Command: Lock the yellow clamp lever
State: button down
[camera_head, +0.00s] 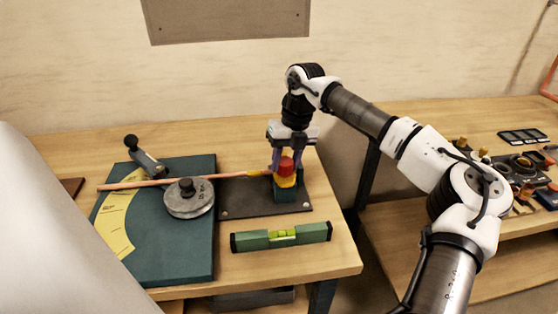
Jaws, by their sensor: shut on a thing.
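The yellow clamp lever (286,182) stands with a red end (286,166) at its top, on a dark green clamp body (291,195) at the right of a dark plate. My gripper (285,163) points down from above, with its purple fingers either side of the red end, and is shut on the lever. The fingers hide part of the lever, so its exact angle cannot be told. A copper pipe (135,184) runs from the left, past a round grey former, to the clamp. Its right end is hidden at the clamp.
A green bending board (170,254) with a yellow scale, a grey round former (189,204) and a black-knobbed handle (146,160) lies at left. A green spirit level (281,236) lies in front of the clamp plate (240,204). A second bench at right holds several small parts.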

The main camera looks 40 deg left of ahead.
jog(key=c, duration=0.9)
grip_release()
jog(key=r, duration=0.4)
jog(key=w+d+r+b, duration=0.1)
jog(key=r, duration=0.4)
jog(key=w+r+b, duration=0.1)
jog(key=r, duration=0.3)
jog(key=shift+w+d+r, duration=0.15)
jog(key=shift+d+r, duration=0.05)
jog(key=shift+r, duration=0.1)
